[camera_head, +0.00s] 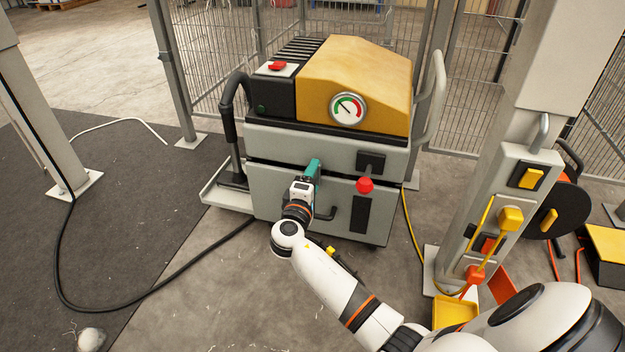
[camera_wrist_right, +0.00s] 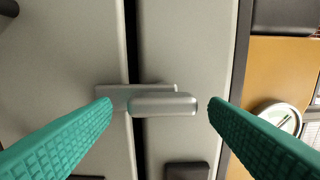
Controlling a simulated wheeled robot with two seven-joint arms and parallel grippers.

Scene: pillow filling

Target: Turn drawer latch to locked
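The grey machine (camera_head: 281,144) has a dark gap between its upper and lower front panels. A small silver latch (camera_wrist_right: 165,104) with a flat plate lies across that dark gap in the right wrist view. Its rounded bar runs left to right in that picture. My right gripper (camera_head: 314,166) is in front of the machine and hides the latch in the head view. In the wrist view the right gripper (camera_wrist_right: 160,105) is open, its teal fingertips off either end of the bar, apparently without touching it. My left gripper is not in view.
A red knob (camera_head: 364,185) sticks out right of the gripper, with a black handle (camera_head: 325,213) below. A gauge (camera_head: 348,109) is on the yellow cover. Black cable (camera_head: 160,285) lies on the floor.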

